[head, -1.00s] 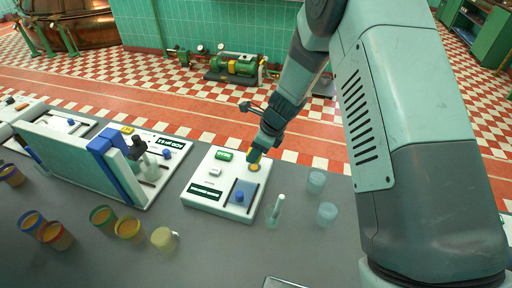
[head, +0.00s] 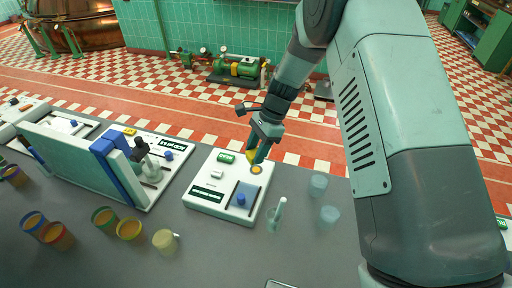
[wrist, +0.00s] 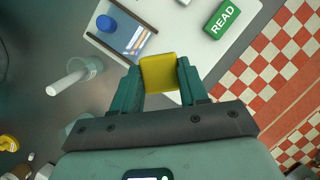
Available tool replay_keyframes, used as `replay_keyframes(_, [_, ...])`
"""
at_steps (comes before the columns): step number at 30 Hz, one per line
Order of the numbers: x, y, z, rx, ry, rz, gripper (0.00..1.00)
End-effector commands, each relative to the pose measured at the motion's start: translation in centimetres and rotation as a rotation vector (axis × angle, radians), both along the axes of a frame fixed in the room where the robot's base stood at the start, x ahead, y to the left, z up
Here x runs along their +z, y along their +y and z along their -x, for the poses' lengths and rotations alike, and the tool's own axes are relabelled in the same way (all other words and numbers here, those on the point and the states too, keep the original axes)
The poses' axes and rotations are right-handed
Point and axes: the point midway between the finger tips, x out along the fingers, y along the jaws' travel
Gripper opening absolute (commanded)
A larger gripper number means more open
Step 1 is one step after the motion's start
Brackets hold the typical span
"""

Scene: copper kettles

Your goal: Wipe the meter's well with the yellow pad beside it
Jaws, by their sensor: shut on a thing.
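The meter (head: 208,197) is a white box on the grey bench in the head view, with a green READ button (wrist: 222,20) and a blue knob (wrist: 106,22). In the wrist view my gripper (wrist: 159,70) is shut on the yellow pad (wrist: 158,74), held between both fingertips. The pad (head: 251,156) is partly hidden by the fingers in the head view. The well is not visible in the wrist view.
A glass with a white rod (head: 274,222) and two clear cups (head: 318,184) stand right of the meter. A second white device with a blue-edged panel (head: 105,165) stands left. Several coloured cups (head: 130,229) are in front of it.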

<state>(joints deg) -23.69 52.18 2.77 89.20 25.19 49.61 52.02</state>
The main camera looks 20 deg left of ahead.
Motion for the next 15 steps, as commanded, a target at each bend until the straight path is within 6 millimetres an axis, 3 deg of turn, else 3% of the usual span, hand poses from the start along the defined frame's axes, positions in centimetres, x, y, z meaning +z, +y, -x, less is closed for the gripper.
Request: replay_keyframes(15, [-3.2, 0.0, 0.0, -0.004, 0.0, -0.001, 0.19])
